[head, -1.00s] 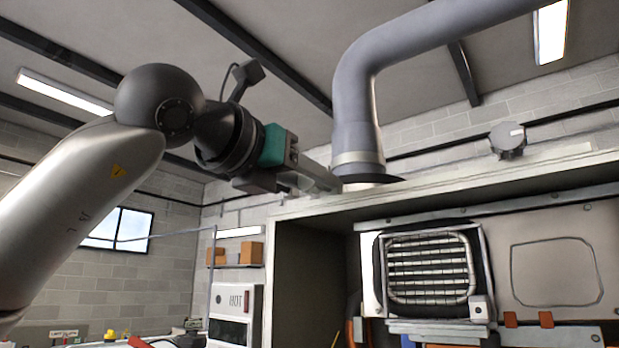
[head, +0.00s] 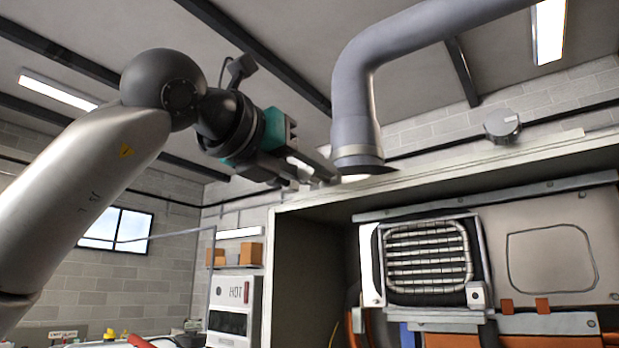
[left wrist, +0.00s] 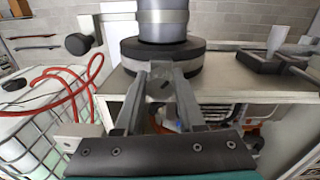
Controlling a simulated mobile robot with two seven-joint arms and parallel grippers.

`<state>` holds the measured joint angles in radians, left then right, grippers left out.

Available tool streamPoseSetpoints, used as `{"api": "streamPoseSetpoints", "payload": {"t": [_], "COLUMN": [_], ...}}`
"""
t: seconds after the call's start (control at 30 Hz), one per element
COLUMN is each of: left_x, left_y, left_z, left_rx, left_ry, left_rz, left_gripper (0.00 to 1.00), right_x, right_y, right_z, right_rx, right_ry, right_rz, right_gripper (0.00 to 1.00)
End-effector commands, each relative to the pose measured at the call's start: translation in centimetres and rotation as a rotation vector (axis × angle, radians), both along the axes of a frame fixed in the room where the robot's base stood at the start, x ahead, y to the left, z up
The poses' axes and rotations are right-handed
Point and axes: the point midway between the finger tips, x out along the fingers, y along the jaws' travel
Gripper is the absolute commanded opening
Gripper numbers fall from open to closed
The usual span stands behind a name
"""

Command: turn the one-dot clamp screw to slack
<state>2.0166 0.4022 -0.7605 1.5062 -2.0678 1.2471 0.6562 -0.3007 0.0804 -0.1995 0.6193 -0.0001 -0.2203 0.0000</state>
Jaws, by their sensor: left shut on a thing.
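The grey flue pipe (head: 352,105) comes down onto the top of the heater cabinet, with a pale band (head: 357,153) near its foot. My left gripper (head: 328,177) reaches to the pipe's foot from the left. In the left wrist view its fingers (left wrist: 160,74) close in at the collar's near side, on a small dark piece (left wrist: 157,90) that looks like the clamp screw. No dot marks are readable. My right gripper is out of view.
The cabinet's top edge (head: 450,165) runs below the pipe. A round grey fitting (head: 503,124) sits farther right. In the left wrist view, a dark knob (left wrist: 78,44) is left of the collar, a dark block (left wrist: 262,61) right, and red hoses (left wrist: 72,85) hang left.

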Motion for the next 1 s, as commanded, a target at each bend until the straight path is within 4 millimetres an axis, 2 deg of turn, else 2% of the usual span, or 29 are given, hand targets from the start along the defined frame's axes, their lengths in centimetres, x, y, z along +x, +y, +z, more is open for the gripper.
{"api": "streamPoseSetpoints", "payload": {"t": [0.1, 0.4, 0.7, 1.0], "left_x": [0.0, 0.0, 0.1, 0.1], "left_y": [0.1, 0.1, 0.2, 0.2], "left_z": [-0.2, -0.1, 0.0, 0.0], "left_rx": [-0.073, -0.241, -0.338, -0.359], "left_ry": [0.049, 0.171, 0.243, 0.258], "left_rz": [0.002, 0.001, 0.003, 0.003], "left_gripper": [0.00, 0.00, 0.00, 0.00], "right_x": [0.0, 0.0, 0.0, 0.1], "right_y": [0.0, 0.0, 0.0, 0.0], "right_z": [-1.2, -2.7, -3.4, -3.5], "right_rx": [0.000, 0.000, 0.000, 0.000], "right_ry": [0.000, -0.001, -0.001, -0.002], "right_rz": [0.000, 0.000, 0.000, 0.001], "right_gripper": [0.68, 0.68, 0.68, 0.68]}}
